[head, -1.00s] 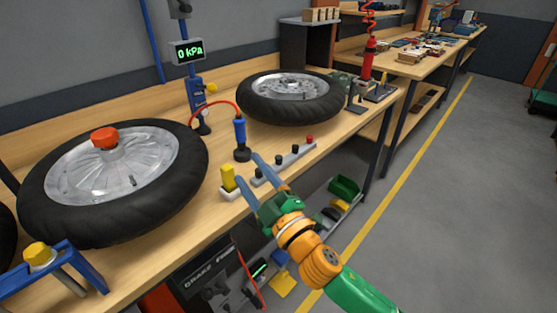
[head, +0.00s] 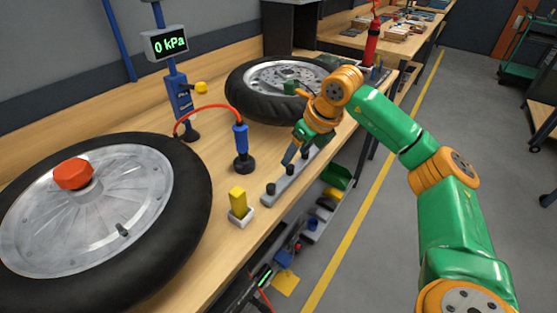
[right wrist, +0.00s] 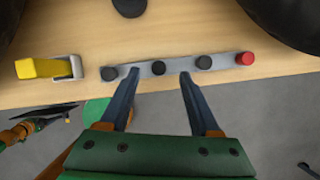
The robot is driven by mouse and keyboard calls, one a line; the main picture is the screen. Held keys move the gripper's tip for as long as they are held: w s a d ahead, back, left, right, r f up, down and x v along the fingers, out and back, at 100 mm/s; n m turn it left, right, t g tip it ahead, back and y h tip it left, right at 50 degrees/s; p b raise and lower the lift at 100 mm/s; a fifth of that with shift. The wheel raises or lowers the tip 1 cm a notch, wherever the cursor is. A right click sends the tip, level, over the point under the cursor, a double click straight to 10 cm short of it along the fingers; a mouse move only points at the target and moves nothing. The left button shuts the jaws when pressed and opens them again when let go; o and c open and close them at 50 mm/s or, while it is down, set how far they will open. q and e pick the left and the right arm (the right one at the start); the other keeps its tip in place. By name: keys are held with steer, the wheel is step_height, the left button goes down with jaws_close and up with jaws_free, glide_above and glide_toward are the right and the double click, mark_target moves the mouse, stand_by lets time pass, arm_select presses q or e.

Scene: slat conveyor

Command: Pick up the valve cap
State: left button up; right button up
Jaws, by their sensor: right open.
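A grey strip (right wrist: 135,74) lies along the table's front edge with a row of small round caps on it. Several are black and the one at the right end is red (right wrist: 245,58). In the right wrist view, one black cap (right wrist: 158,68) sits in line with the gap between my right gripper's (right wrist: 160,76) two blue fingertips. The right gripper is open and empty. In the head view my right gripper (head: 292,156) is over the strip (head: 283,185) and hides part of it.
A yellow block in a pale holder (head: 238,204) stands left of the strip. Behind it is a blue and black air chuck (head: 241,148) on a red hose. A wheel with a red knob (head: 115,263) lies at left, another tyre (head: 245,90) behind.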

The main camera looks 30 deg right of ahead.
mark_target(291, 167)
steer(key=shift+s+f+p, duration=0.2)
steer(key=shift+f+p, duration=0.15)
steer(key=shift+f, duration=0.2)
steer(key=shift+s+f+p, duration=0.2)
steer(key=shift+f+p, duration=0.1)
steer(key=shift+f, duration=0.2)
steer(key=shift+x, duration=1.2)
steer(key=shift+w, duration=0.5)
steer(key=shift+s+r, duration=0.1)
steer(key=shift+s, duration=0.1)
jaws_close()
arm_select(q)
steer(key=shift+s+r, duration=0.65)
steer(key=shift+r, duration=0.25)
arm_select(e)
steer(key=shift+w, duration=0.1)
